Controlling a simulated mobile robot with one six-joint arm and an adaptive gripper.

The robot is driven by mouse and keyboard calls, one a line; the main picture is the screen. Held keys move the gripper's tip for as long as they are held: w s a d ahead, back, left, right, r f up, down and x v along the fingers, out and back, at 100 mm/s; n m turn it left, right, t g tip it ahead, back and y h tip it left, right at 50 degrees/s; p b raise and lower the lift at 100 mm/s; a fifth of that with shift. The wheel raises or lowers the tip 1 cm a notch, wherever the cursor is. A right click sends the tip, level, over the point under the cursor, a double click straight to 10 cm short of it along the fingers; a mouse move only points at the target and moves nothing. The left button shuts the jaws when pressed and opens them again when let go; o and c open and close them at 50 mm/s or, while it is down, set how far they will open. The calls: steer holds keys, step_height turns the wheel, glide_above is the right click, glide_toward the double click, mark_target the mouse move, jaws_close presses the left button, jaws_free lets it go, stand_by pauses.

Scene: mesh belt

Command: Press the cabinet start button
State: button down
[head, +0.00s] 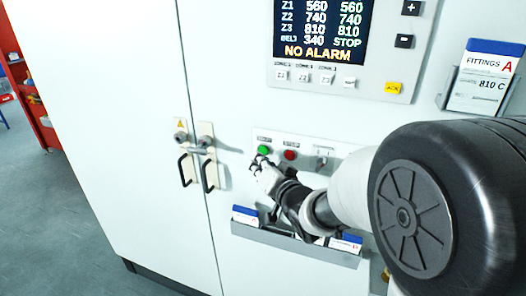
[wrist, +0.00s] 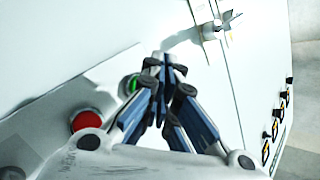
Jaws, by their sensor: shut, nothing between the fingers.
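The green start button (head: 264,150) sits at the left of a small panel (head: 333,149) on the white cabinet. The red stop button (head: 290,155) is just right of it. My gripper (head: 258,162) is shut and empty, its fingertips just below the green button in the head view. In the wrist view the shut fingertips (wrist: 165,62) are beside the green button (wrist: 132,84), which a finger partly covers. The red button (wrist: 86,121) shows to the left there. I cannot tell whether the fingers touch the panel.
A selector switch (head: 322,158) is right of the buttons. Door handles (head: 196,171) stick out on the left. A card holder (head: 290,243) is below my gripper. The display (head: 324,30) above reads NO ALARM, with the belt line showing STOP. Open floor (head: 58,215) lies left.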

steer(key=shift+w, duration=0.15)
stand_by(0.5)
steer(key=shift+w+d, duration=0.15)
steer(key=shift+w, duration=0.15)
steer(key=shift+w+d, duration=0.15)
steer(key=shift+w, duration=0.25)
stand_by(0.7)
steer(key=shift+s, duration=0.1)
steer(key=shift+s+a+b, duration=0.3)
steer(key=shift+s+b, duration=0.05)
steer(key=shift+s, duration=0.4)
steer(key=s, duration=0.1)
steer(key=s+a+b, duration=0.1)
steer(key=s, duration=0.2)
steer(key=shift+s+a+b, duration=0.35)
stand_by(0.5)
